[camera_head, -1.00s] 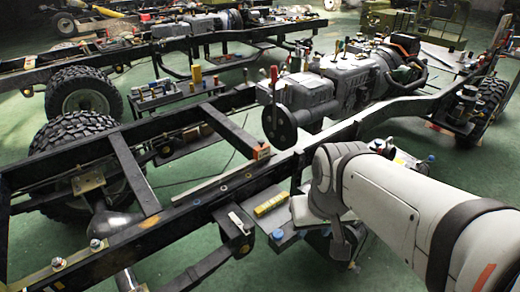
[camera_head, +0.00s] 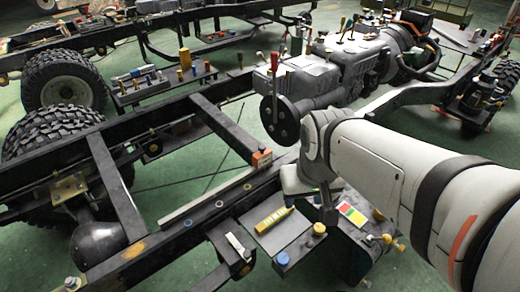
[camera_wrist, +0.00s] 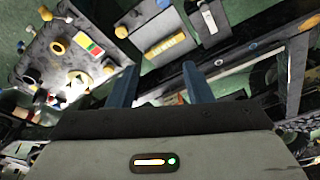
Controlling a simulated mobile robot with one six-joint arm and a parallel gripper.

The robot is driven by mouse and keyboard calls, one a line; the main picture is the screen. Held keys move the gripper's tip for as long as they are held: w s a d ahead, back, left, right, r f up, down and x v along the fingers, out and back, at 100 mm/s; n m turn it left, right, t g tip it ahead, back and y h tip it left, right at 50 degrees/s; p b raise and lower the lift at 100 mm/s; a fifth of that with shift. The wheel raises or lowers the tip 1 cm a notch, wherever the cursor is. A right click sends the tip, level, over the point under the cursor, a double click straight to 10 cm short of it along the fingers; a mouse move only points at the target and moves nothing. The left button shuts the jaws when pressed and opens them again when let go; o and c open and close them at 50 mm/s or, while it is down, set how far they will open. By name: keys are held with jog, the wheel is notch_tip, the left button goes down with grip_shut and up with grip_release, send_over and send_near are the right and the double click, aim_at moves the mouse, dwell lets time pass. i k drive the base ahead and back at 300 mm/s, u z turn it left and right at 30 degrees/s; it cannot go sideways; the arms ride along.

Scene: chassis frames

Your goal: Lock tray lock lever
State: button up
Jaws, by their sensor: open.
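A grey tray (camera_head: 292,238) is fixed beside the chassis rail and carries a yellow labelled bar (camera_head: 273,218). The tray also shows in the wrist view (camera_wrist: 150,22), with the yellow bar (camera_wrist: 165,47). A small white lever (camera_head: 238,244) lies on a dark block left of the tray; it also shows in the wrist view (camera_wrist: 209,18). I cannot tell for sure which part is the tray lock lever. My gripper (camera_head: 326,208) is over the tray's right side, partly hidden by my arm. In the wrist view its blue fingers (camera_wrist: 160,72) are apart, with nothing between them.
A panel with a red, yellow and green label (camera_head: 352,214) and knobs stands right of the tray. The dark chassis rail (camera_head: 185,238) runs behind the tray. The engine (camera_head: 325,75) with several upright levers stands behind.

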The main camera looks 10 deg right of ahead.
aim_at(310, 245)
jog(key=z, duration=1.2)
jog(key=k, duration=0.85)
jog(key=u, duration=0.35)
jog(key=i, duration=0.5)
jog(key=u, duration=0.05)
